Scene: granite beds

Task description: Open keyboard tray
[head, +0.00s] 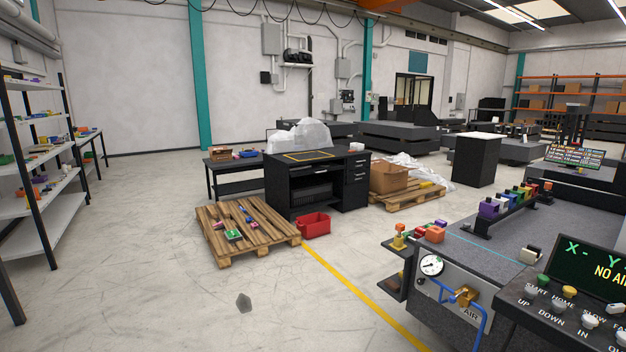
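A black desk (343,202) stands in the middle of the room, some way off. Its top carries a dark panel with a yellow outline and a heap of clear plastic sheeting (300,135). A stack of drawers (357,170) is at the desk's right side. Below the desktop is a dark recess (310,191) with a dark, box-like thing in it. No keyboard tray stands out clearly; the front under the desktop is too dark and small to tell its state. Neither of my grippers is in view.
A wooden pallet (265,240) with small items and a red bin (314,226) are in front of the desk. White shelves (45,240) stand at left. A machine with a control panel (585,300) fills the right foreground. The floor at front left is mostly clear.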

